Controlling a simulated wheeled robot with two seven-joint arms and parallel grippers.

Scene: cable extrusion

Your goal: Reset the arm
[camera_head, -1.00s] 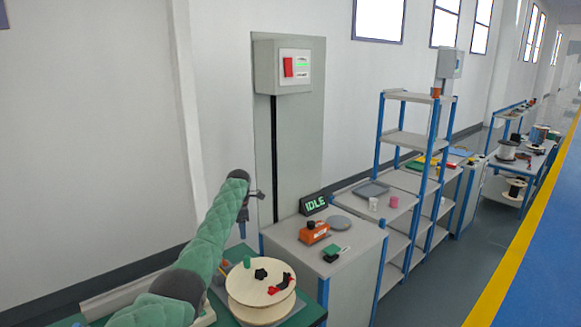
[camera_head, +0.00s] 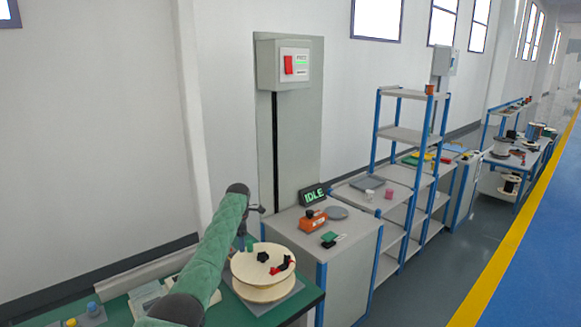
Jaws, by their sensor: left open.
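My left arm, in green padding with dark joints, comes up from the bottom left of the head view. My left gripper (camera_head: 257,209) is at its far end, small and dark, seen from the side against the grey wall panel. It is open, and I see nothing held in it. It is above and behind the wooden spool (camera_head: 262,284), apart from it. My right gripper is not in view.

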